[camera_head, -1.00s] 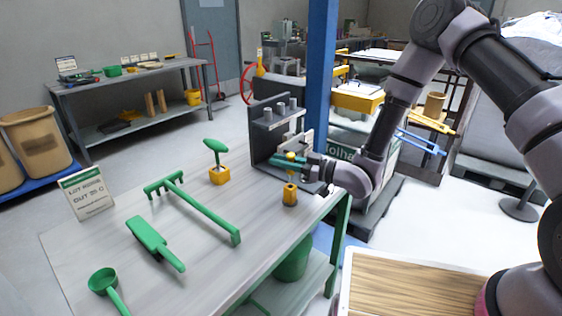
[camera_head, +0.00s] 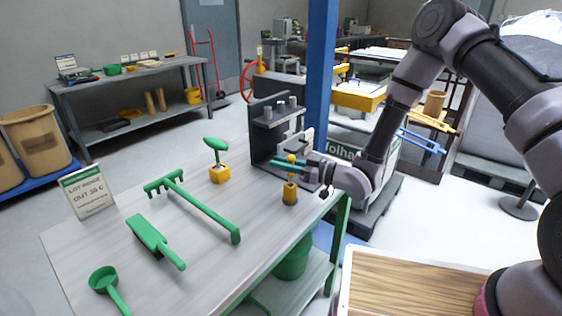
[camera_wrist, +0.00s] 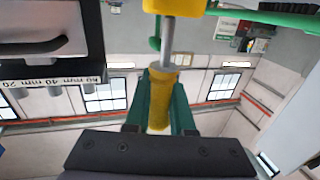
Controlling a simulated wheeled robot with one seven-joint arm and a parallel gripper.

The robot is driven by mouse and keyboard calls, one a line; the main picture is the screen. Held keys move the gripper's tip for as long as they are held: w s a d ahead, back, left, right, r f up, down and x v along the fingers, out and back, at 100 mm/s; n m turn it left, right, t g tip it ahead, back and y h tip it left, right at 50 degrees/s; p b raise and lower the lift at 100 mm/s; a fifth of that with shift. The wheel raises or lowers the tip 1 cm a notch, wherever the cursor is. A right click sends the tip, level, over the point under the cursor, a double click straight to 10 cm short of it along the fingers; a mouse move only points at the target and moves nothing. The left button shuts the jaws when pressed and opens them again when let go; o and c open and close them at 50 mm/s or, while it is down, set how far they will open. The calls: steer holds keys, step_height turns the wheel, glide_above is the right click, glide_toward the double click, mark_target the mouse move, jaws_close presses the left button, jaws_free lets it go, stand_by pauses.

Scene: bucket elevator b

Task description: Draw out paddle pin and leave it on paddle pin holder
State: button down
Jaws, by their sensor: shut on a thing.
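The paddle pin (camera_wrist: 162,96) has a yellow grip and a grey metal shaft. My gripper (camera_wrist: 160,105) is shut on the yellow grip between its green fingers. In the head view my gripper (camera_head: 291,163) is above the table's right end, and the yellow top of the pin (camera_head: 291,158) shows between the fingers. A small yellow block (camera_head: 290,192), apparently the pin holder, stands upright on the table directly below. In the wrist view the shaft runs to a yellow block (camera_wrist: 174,5); how deep it sits inside cannot be told.
A grey fixture with pegs (camera_head: 268,125) stands close behind my gripper. A green-handled tool stands in another yellow block (camera_head: 219,173) to the left. A green rake (camera_head: 195,207), scraper (camera_head: 155,242) and scoop (camera_head: 104,281) lie on the table (camera_head: 215,272). A blue post (camera_head: 320,75) rises behind.

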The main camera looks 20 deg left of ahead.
steer(key=shift+f, duration=1.65)
steer(key=c, duration=0.7)
jaws_free()
steer(key=d, duration=0.3)
steer(key=s+d, duration=0.1)
steer(key=d, duration=0.6)
steer(key=shift+s+d, duration=0.25)
steer(key=shift+d, duration=0.15)
steer(key=shift+w, duration=0.1)
